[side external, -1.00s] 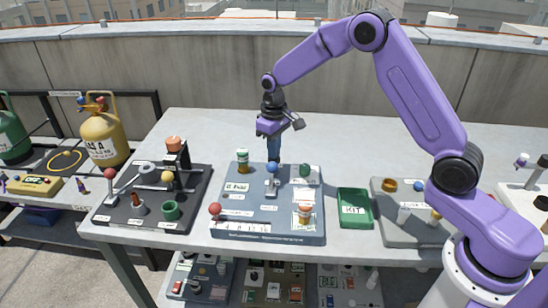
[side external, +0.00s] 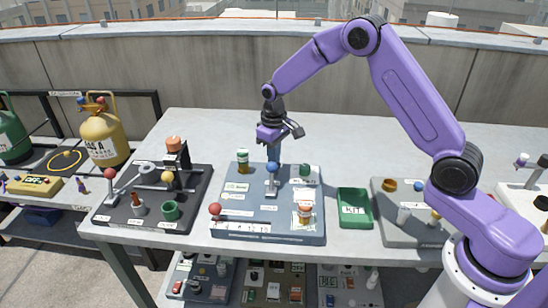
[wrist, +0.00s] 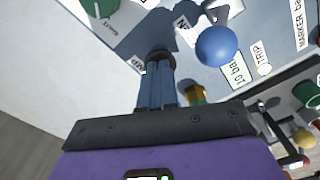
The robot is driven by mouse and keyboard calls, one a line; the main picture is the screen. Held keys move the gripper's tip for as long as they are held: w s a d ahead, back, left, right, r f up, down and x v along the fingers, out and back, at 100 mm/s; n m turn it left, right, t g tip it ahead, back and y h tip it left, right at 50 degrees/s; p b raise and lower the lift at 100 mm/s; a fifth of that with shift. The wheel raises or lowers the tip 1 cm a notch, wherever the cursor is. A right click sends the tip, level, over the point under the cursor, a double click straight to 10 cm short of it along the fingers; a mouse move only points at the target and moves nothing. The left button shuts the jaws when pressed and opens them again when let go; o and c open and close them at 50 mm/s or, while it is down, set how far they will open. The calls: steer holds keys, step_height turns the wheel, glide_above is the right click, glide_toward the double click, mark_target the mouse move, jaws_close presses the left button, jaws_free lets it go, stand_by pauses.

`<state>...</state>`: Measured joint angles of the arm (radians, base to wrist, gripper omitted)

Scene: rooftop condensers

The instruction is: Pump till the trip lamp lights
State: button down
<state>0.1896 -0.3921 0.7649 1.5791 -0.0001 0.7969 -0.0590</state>
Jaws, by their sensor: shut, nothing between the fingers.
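The blue-grey panel (side external: 240,228) lies on the table and carries a short post topped by a blue ball knob (side external: 273,168). The knob also shows in the wrist view (wrist: 216,45). My gripper (side external: 274,158) is shut and empty, pointing down just behind the knob, which hides part of its fingertips in the side view. In the wrist view the fingers (wrist: 159,58) are left of the knob, with a gap between them. The TRIP label (wrist: 259,51) sits by a small pale lamp (wrist: 264,69); I see no clear glow. A label reading 10 bar (wrist: 238,67) is beside it.
The panel also has a red ball (side external: 215,209), a green knob (side external: 305,170), a green-capped bottle (side external: 242,161) and an orange-capped bottle (side external: 305,212). A dark panel (side external: 118,212) stands left, a green KIT tray (side external: 355,222) right. The table behind is clear.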

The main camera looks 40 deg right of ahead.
steer(key=shift+r, duration=1.85)
